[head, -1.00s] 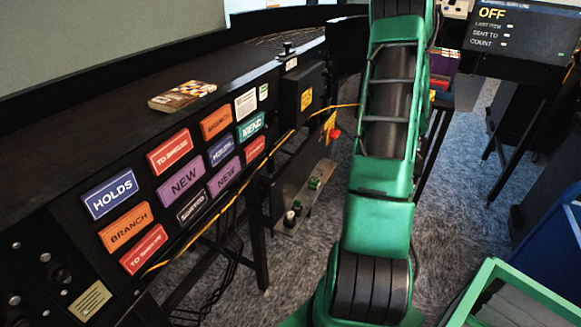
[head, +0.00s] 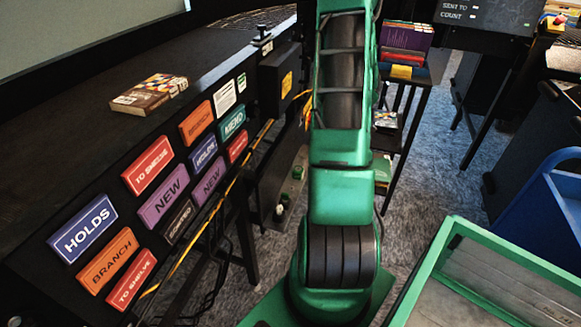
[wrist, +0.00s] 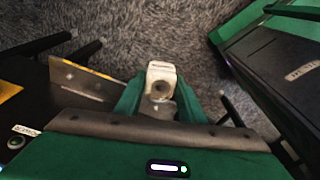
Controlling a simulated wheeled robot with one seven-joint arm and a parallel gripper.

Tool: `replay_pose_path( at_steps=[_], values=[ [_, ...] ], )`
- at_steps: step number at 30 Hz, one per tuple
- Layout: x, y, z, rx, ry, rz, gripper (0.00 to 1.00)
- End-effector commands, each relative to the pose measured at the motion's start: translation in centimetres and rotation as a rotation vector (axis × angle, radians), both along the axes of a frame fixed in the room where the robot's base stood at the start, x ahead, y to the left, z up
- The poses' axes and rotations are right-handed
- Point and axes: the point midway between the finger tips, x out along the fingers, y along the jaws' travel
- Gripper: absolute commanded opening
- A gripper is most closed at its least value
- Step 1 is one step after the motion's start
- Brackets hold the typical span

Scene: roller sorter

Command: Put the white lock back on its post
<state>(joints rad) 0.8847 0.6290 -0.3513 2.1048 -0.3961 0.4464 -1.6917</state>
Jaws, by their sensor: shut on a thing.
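The white lock (wrist: 161,78) is a small white block with a dark round hole, seen in the middle of the wrist view. My gripper (wrist: 160,104) is shut on it, with a green finger on either side, above the grey carpet. In the head view my green arm hides the gripper and the lock. I cannot clearly make out the post. A grey plate (head: 277,205) with small green and white fittings is low beside the sorter, left of my arm; whether the post is among them is too small to tell.
The black sorter (head: 50,130) with coloured labels runs along the left, with a book (head: 148,95) on top. A yellow cable (head: 205,228) hangs along its front. A green-rimmed bin (head: 500,255) and a blue cart (head: 545,205) stand at right. Carpet (head: 410,235) lies between.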

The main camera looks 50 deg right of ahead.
Motion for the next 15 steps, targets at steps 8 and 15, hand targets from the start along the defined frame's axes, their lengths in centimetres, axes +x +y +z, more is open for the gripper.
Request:
replay_pose_path(
  at_steps=[8,15],
  values=[
    [8.3,6.8,-0.1,-0.002,0.001,-0.185,0.10],
    [11.3,10.2,0.0,-0.002,-0.002,-0.281,0.10]
  ],
)
